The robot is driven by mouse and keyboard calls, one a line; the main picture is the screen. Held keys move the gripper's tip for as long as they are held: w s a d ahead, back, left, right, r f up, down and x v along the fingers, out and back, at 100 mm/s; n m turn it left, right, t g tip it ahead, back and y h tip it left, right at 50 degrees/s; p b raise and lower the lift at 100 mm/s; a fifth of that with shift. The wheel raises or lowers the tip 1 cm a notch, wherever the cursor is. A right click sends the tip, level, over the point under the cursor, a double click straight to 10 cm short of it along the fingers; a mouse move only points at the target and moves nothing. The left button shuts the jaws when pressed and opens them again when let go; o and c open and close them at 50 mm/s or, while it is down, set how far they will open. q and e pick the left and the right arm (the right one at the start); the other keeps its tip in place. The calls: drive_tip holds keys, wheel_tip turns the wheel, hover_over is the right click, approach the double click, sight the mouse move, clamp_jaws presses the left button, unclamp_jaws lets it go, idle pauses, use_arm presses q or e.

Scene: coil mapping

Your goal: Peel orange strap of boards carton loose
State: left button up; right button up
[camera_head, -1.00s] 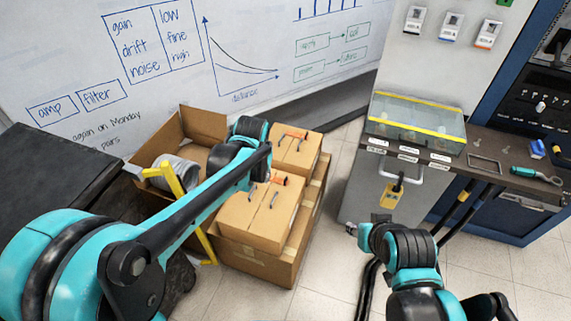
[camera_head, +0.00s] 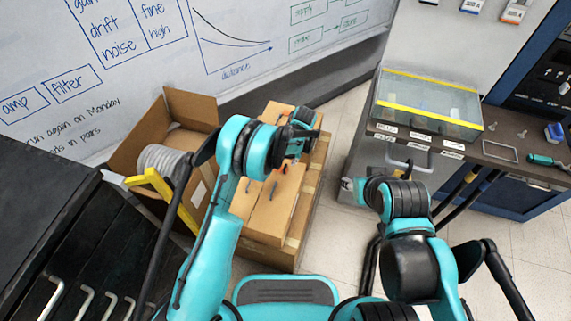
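Two closed brown cartons sit one behind the other in a larger open box. The front carton (camera_head: 265,213) has dark handle slots in its top and a small orange strap piece (camera_head: 284,169) at its far edge. The rear carton (camera_head: 272,116) is partly covered by my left arm. My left gripper (camera_head: 303,122) is over the rear carton's right side; its fingers are dark and small, and I cannot tell if they touch a strap. The rear carton's orange strap is hidden. My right arm's end (camera_head: 347,186) is apart from the cartons, in front of the grey cabinet; its fingers are unclear.
An open box (camera_head: 190,107) with a grey coil (camera_head: 163,162) stands left of the cartons, beside a yellow frame (camera_head: 152,181). A bench at right carries a clear case with yellow edges (camera_head: 428,105). Pale floor shows between cartons and cabinet.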

sight(285, 167)
use_arm(q)
drive_tip(key=f, duration=0.2)
drive_tip(key=f+b, duration=0.1)
drive_tip(key=f, duration=0.1)
drive_tip(key=a+f+b, duration=0.1)
drive_tip(key=f, duration=0.1)
drive_tip(key=shift+w+a, duration=0.1)
drive_tip(key=shift+w, duration=0.15)
drive_tip(key=shift+r, duration=0.1)
clamp_jaws()
